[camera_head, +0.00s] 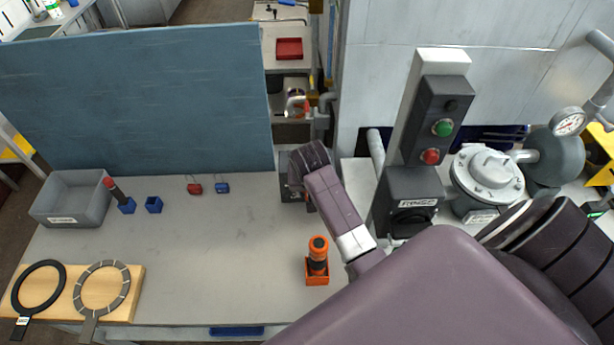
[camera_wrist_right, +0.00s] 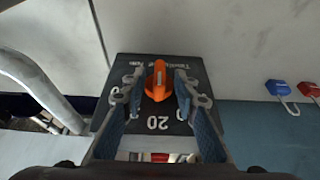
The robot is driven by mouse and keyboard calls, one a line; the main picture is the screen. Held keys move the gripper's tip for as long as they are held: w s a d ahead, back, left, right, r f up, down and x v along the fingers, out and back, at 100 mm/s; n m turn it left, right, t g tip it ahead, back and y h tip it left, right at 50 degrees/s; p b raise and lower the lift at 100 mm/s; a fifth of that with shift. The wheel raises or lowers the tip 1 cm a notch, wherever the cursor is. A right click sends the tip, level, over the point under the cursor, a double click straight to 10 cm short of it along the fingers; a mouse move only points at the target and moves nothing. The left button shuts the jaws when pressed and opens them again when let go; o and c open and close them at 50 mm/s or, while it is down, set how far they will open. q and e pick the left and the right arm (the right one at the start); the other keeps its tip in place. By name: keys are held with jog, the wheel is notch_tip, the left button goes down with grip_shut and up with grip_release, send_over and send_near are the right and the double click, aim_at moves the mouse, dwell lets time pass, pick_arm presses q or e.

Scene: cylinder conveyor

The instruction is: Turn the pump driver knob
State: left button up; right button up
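An orange knob (camera_wrist_right: 158,82) sits on a dark square plate (camera_wrist_right: 156,125) in the right wrist view. The plate carries white lettering, upside down and partly covered, including a "20". My right gripper (camera_wrist_right: 160,88) is open, with one finger on each side of the knob. Narrow gaps seem to show between fingers and knob; contact is not clear. In the head view, my right gripper (camera_head: 299,184) is at a dark box (camera_head: 286,188) on the table's right side, mostly hidden by my wrist. The knob is hidden there. My left gripper is not in view.
Red (camera_head: 194,187) and blue (camera_head: 222,187) padlocks lie left of the box. An orange holder (camera_head: 317,272) stands nearer. A black-knobbed box (camera_head: 410,195), button panel (camera_head: 437,120) and pump (camera_head: 487,175) stand right. A blue panel (camera_head: 140,100) bounds the back; the table's middle is clear.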

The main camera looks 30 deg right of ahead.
jog(key=shift+s, duration=0.1)
jog(key=shift+c, duration=1.1)
grip_shut()
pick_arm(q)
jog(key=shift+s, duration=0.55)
